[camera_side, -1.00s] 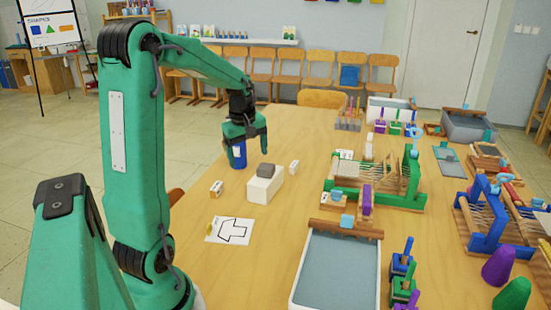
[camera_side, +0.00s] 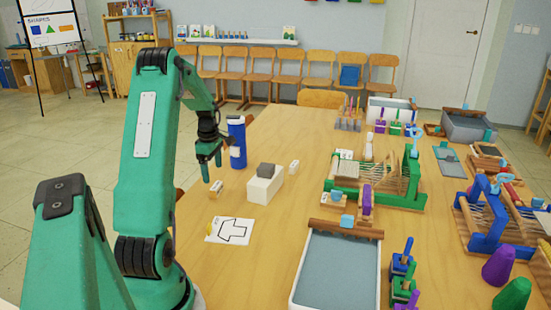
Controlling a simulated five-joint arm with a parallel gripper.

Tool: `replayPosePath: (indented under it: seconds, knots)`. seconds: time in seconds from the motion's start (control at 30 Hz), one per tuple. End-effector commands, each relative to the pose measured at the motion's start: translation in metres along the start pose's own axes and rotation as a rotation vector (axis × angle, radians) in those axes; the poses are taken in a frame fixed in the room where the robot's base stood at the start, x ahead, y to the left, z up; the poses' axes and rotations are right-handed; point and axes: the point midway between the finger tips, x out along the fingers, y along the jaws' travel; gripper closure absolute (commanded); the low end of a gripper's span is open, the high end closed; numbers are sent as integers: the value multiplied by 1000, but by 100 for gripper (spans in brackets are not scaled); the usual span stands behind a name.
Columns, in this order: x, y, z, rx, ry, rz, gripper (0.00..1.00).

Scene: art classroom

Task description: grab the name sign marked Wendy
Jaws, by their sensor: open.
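Small white name signs with dark marks stand on the table; the lettering is too small to read, so I cannot tell which says Wendy. One sign (camera_side: 217,193) is at the left, near the table's left edge. Another sign (camera_side: 294,167) stands right of the white box. My gripper (camera_side: 211,173) is open and empty, pointing down, just above and slightly behind the left sign. I cannot tell whether a fingertip touches that sign.
A blue cylinder (camera_side: 236,135) stands close behind my gripper. A white box with a grey block (camera_side: 264,190) is to the right. A paper with an arrow outline (camera_side: 232,231) lies in front. Looms and a grey tray (camera_side: 336,269) crowd the right side.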

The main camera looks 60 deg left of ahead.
Motion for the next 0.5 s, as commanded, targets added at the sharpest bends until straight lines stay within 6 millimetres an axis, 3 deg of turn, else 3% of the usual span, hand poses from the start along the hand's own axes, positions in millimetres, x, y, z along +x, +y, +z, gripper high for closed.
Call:
replayPosePath:
  seconds: [0.2,0.5]
  knots:
    - [18,0,1,2,-1,-3,18]
    - [24,0,1,3,0,-1,18]
